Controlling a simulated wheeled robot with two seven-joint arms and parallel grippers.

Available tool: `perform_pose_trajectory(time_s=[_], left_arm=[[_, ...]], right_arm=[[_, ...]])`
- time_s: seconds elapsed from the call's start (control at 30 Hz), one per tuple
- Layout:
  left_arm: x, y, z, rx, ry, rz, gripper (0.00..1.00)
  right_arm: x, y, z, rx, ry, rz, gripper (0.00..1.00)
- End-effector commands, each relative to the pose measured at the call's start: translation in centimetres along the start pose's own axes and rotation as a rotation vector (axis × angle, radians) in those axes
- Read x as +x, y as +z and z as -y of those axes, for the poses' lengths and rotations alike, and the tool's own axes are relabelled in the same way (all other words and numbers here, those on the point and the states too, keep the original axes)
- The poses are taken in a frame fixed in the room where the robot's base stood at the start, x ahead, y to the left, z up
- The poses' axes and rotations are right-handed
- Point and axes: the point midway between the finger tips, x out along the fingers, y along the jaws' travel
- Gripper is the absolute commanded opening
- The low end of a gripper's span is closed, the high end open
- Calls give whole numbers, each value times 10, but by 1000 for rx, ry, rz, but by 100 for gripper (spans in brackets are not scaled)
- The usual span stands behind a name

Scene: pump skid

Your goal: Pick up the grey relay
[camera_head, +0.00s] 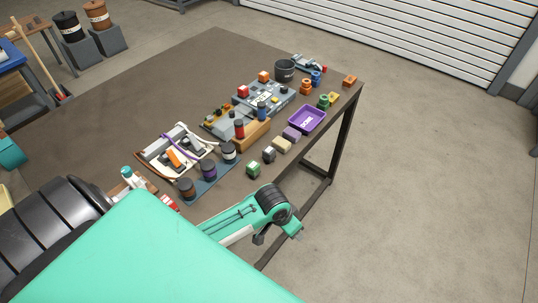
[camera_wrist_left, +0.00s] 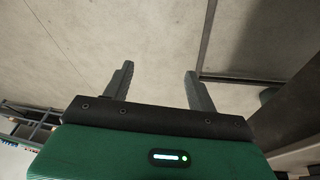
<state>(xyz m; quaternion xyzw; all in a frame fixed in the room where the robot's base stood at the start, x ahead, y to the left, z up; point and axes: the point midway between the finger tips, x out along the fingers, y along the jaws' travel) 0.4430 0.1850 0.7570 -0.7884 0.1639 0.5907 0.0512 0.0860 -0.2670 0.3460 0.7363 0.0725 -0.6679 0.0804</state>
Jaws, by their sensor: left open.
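The grey relay (camera_head: 269,155) appears to be the small dark grey block near the table's right-hand edge in the head view. It stands between a green block (camera_head: 253,169) and a beige block (camera_head: 281,145). My left gripper (camera_wrist_left: 158,68) is open and empty in the left wrist view, with bare concrete floor beyond its fingers. The relay does not show in that view. In the head view a teal arm of mine ends beside the table edge, below and apart from the relay; its fingers cannot be made out. My right gripper does not show.
A purple block (camera_head: 291,133) and a purple tray (camera_head: 307,119) continue the row. Dark cylinders stand on a blue-grey strip (camera_head: 214,181) to the left. A wooden block (camera_head: 250,131) and a grey panel lie behind. The table's far left (camera_head: 150,90) is bare.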

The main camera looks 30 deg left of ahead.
Motion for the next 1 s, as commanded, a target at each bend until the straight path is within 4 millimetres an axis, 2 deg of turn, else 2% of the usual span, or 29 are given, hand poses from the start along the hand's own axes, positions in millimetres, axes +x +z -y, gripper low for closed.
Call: perform_pose_trajectory(time_s=[0.03, 0.17, 0.27, 0.5, 0.6, 0.8, 1.0], left_arm=[[-12, -19, 6, 22, -1, 2, 58], [-33, -52, 18, 47, 6, 37, 58], [-49, -74, 36, 50, -3, 72, 58], [-101, -119, 92, 0, -59, 164, 58], [-130, -134, 120, -45, -88, 200, 58], [-185, -151, 166, -150, -133, 257, 58], [-216, -156, 189, -218, -149, 283, 58]], right_arm=[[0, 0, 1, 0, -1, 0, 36], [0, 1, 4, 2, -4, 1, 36], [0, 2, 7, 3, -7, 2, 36], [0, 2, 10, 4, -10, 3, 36], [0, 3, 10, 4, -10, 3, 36], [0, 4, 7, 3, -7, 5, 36], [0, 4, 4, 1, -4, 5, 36]])
